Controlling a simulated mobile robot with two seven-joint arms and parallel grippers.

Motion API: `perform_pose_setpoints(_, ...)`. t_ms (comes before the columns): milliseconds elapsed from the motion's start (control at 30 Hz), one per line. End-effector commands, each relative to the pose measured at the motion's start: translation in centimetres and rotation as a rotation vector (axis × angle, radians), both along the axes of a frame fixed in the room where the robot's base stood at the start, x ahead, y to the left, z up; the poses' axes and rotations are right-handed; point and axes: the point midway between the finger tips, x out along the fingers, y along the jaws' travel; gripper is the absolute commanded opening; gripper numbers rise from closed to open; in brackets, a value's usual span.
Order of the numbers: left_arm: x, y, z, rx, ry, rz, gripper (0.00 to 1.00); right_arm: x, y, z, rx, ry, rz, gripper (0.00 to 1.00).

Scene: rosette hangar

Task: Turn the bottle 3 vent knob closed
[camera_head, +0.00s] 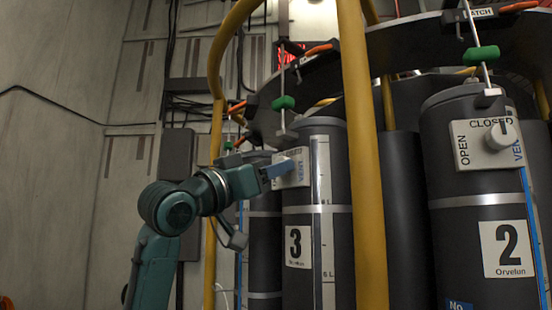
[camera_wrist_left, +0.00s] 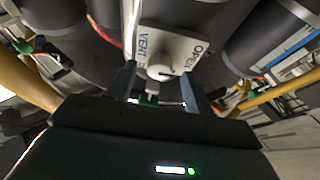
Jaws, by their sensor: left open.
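Bottle 3 (camera_head: 302,222) is a dark grey cylinder with a white "3" label and a pale vertical scale strip. Its white vent plate (camera_head: 301,177) is partly covered by my left gripper (camera_head: 284,168), which reaches in from the left. In the left wrist view, the plate (camera_wrist_left: 180,46) shows "VENT" and "OPEN", upside down. The pale vent knob (camera_wrist_left: 160,72) lies between the two spread fingers of my left gripper (camera_wrist_left: 159,75). The gripper is open, with a finger on each side of the knob. I cannot tell whether they touch it, or the knob's exact angle. My right gripper is out of view.
A yellow post (camera_head: 361,150) stands just right of bottle 3, and a yellow curved rail (camera_head: 217,100) is at its left. Bottle 2 (camera_head: 462,210) stands further right with its own vent knob (camera_head: 499,135). Green-handled rods (camera_head: 283,103) hang above the bottles.

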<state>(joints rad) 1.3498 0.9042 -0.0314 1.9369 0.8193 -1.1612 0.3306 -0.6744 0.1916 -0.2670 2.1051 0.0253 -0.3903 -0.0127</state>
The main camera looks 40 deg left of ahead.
Motion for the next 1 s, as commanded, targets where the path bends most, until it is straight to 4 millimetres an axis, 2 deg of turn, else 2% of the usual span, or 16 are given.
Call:
perform_pose_setpoints(200, 1.7, -0.1, 0.8, 0.0, -0.001, 0.0, 0.52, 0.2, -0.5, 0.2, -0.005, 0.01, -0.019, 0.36)
perform_pose_setpoints(500, 1.9, -0.1, 0.8, 0.0, -0.001, 0.0, 0.52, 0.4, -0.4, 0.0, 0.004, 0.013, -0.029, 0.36)
perform_pose_setpoints(1000, 1.8, -0.1, 0.7, 0.0, 0.0, 0.0, 0.11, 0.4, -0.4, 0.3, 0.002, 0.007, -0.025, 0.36)
